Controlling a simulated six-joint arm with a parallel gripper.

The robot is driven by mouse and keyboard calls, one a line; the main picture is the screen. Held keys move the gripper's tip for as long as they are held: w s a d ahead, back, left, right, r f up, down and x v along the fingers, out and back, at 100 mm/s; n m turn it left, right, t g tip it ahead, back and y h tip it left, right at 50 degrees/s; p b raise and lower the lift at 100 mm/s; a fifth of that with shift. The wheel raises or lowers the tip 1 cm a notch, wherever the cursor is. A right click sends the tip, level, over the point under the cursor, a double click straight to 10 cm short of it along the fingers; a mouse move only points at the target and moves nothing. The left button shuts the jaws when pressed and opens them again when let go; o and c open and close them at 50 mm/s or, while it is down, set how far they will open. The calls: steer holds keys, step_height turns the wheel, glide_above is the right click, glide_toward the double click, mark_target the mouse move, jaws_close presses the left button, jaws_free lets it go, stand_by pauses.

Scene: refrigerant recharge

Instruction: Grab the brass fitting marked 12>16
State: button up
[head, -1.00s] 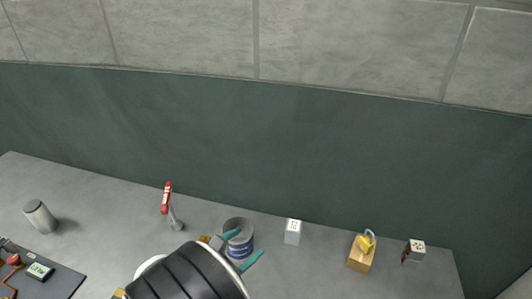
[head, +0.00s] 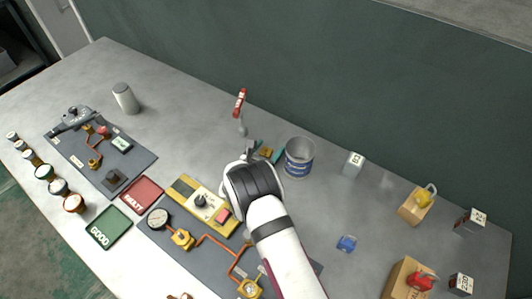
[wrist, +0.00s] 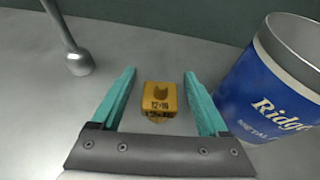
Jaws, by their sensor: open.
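The brass fitting (wrist: 159,98) marked 12>16 stands on the grey table in the wrist view, between my two teal fingers and apart from both. In the head view the brass fitting (head: 266,152) shows as a small yellow-brown piece, partly hidden, just beyond my wrist. My gripper (wrist: 160,85) is open around it, one finger on each side, with nothing held. In the head view my gripper (head: 265,153) is partly covered by my own arm.
A blue and silver can (wrist: 265,85) stands close to my right finger; it also shows in the head view (head: 299,157). A metal stand (wrist: 78,60) with a red top (head: 240,100) is at the far left of the fitting. A white block (head: 354,163) lies further right.

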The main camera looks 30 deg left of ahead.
steer(key=shift+w+a+f, duration=0.1)
steer(key=shift+w, duration=0.15)
jaws_close()
stand_by(0.3)
